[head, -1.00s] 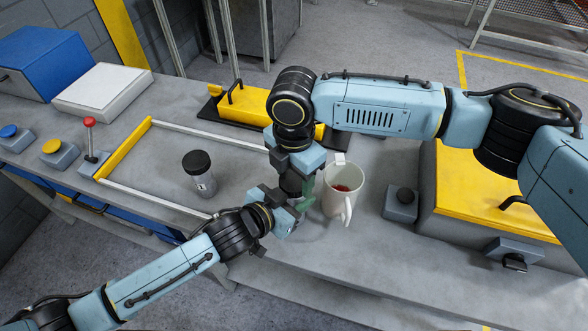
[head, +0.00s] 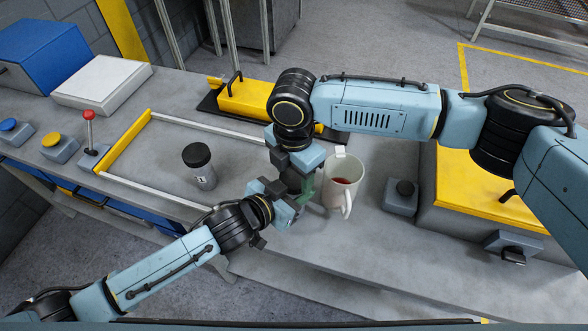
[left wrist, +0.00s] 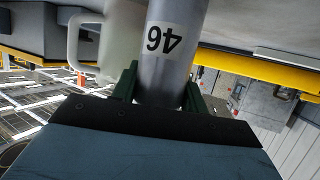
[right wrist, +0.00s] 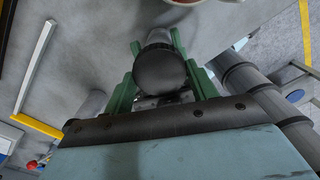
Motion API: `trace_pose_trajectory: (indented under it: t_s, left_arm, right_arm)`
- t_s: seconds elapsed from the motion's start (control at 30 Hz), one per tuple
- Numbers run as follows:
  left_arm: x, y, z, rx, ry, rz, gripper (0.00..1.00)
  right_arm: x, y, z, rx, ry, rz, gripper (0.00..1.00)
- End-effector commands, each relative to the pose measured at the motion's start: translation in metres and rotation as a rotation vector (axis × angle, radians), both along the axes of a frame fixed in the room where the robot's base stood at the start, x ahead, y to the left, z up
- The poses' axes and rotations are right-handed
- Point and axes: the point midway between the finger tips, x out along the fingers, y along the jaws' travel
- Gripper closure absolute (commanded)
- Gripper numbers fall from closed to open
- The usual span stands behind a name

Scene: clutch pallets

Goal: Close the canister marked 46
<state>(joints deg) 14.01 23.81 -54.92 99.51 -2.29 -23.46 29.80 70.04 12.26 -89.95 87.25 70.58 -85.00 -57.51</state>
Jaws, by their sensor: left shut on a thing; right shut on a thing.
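The canister marked 46 (left wrist: 168,60) is a grey cylinder with a white label. My left gripper (left wrist: 162,88) is shut around its body, with a green finger on each side. My right gripper (right wrist: 157,45) is shut on a round dark lid (right wrist: 160,70). In the head view the two grippers meet just left of the white mug, the right one (head: 298,172) above the left one (head: 288,203). They hide most of the canister and lid there. I cannot tell whether the lid touches the canister's rim.
A second grey canister (head: 205,180) with a black lid stands on the table to the left. A white mug (head: 342,186) with red liquid stands close beside the grippers. A yellow-ended frame (head: 125,147) and a grey button box (head: 401,197) are nearby.

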Motion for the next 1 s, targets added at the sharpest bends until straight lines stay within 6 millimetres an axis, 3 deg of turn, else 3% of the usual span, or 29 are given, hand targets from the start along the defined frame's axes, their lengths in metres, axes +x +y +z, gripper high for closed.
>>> trace_pose_trajectory:
  t_s: [1.0]
  left_arm:
    - [0.0,0.0,0.0,0.0,0.0,-0.001,0.97]
  right_arm:
    - [0.0,0.0,-0.016,-0.001,0.001,-0.001,0.64]
